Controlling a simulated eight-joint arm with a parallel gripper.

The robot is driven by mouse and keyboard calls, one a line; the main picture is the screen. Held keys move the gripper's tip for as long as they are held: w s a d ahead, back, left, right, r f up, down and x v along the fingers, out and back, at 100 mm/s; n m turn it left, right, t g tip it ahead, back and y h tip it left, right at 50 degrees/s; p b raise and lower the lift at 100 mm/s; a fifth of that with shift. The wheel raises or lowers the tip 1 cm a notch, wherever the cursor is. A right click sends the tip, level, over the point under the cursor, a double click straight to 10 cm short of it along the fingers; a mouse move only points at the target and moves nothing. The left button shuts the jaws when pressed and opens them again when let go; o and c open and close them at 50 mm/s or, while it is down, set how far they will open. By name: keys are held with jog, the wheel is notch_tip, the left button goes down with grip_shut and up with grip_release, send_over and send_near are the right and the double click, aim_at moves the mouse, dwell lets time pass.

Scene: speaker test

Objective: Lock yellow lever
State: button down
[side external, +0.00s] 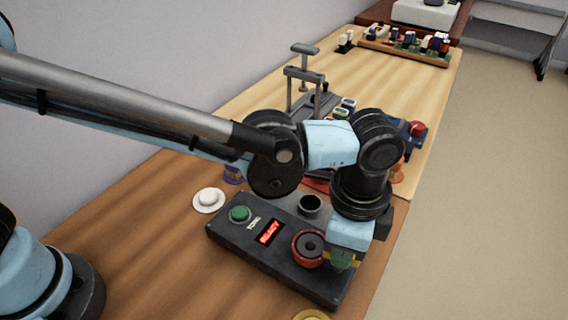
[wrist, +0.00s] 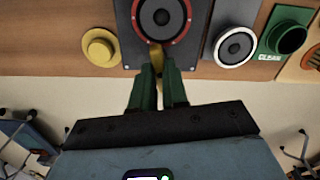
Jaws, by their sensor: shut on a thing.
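The yellow lever (wrist: 155,56) shows in the wrist view at the front edge of the dark test box, just below the red-ringed speaker (wrist: 162,17). My gripper (wrist: 157,72) has green fingers closed on both sides of the lever. In the side external view my gripper (side external: 342,262) is low at the right side of the dark box (side external: 225,240), beside the red-ringed speaker (side external: 307,248). The lever is hidden there by my gripper. Whether the lever is locked cannot be told.
A white round piece (side external: 209,199) and a yellow round piece (side external: 312,315) lie nearby. A clamp press (side external: 303,75) stands behind.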

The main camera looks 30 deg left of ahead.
jog(key=shift+m, duration=1.1)
jog(key=c, duration=1.1)
grip_release()
jog(key=shift+c, duration=0.2)
jog(key=shift+r, duration=0.1)
notch_tip(320, 180, up, 12)
